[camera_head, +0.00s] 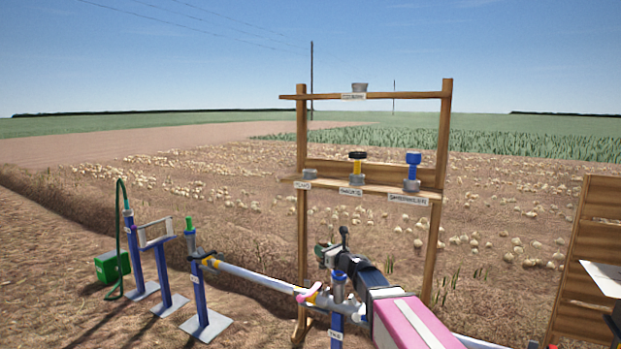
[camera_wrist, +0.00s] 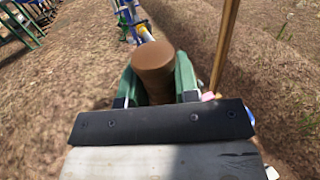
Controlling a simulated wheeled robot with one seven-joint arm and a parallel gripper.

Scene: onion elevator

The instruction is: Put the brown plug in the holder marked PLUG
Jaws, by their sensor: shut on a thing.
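The brown plug (camera_wrist: 153,62) is a round, stubby cylinder in the wrist view. The green fingers of my gripper (camera_wrist: 155,85) are shut on its two sides, and its flat brown end faces up in that view. In the head view my gripper (camera_head: 333,246) is below the wooden shelf, in front of the rack; I cannot make out the plug there. A grey holder (camera_head: 309,174) sits at the left end of the middle shelf and looks empty. Its short label (camera_head: 302,185) seems to read PLUG, but is small and blurred.
The wooden rack (camera_head: 445,150) also bears a grey holder (camera_head: 360,88) on top, a yellow-and-black item (camera_head: 357,161) and a blue item (camera_head: 413,160). Blue stands (camera_head: 200,290) with a long pipe (camera_head: 250,277) stand low at left. A wooden panel (camera_head: 590,250) is at right.

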